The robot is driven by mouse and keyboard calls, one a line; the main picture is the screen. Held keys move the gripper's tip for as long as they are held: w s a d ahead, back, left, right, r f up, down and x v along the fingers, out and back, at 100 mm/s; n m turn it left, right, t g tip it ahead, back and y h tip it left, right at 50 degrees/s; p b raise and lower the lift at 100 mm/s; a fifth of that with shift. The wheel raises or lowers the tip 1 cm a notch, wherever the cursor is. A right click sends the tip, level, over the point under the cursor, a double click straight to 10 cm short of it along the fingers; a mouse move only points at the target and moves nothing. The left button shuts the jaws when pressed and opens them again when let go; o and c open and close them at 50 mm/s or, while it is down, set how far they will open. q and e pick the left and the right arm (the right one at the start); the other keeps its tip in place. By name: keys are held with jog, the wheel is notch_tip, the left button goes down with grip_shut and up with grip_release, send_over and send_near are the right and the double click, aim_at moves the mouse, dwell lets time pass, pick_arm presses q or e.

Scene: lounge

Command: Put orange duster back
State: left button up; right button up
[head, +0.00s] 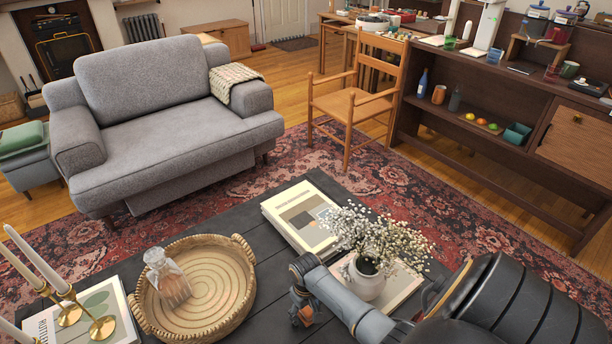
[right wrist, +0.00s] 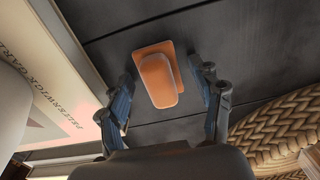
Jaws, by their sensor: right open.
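The orange duster (right wrist: 158,82) lies on the dark table top in the right wrist view, a small orange block with rounded corners on a flat orange base. My right gripper (head: 302,300) hangs over the dark table (head: 270,281), between the tray and the vase. In the right wrist view its two fingers are spread, one on each side of the duster, with gaps to it. In the head view the gripper mostly hides the duster, and only a bit of orange shows beside the fingers. My left gripper is not in view.
A round woven tray (head: 245,268) holding a glass decanter (head: 165,275) is left of the gripper. A white vase of flowers (head: 366,281) and books (head: 297,220) are close by. Brass candlesticks (head: 70,305) stand at the left. A wooden shelf unit (head: 470,125) is at the back right.

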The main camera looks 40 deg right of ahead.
aim_at(306, 309)
notch_tip(306, 309, up, 11)
jog(key=p, duration=0.3)
jog(key=shift+f, duration=0.1)
jog(key=shift+r, duration=0.75)
jog(key=shift+s, duration=0.1)
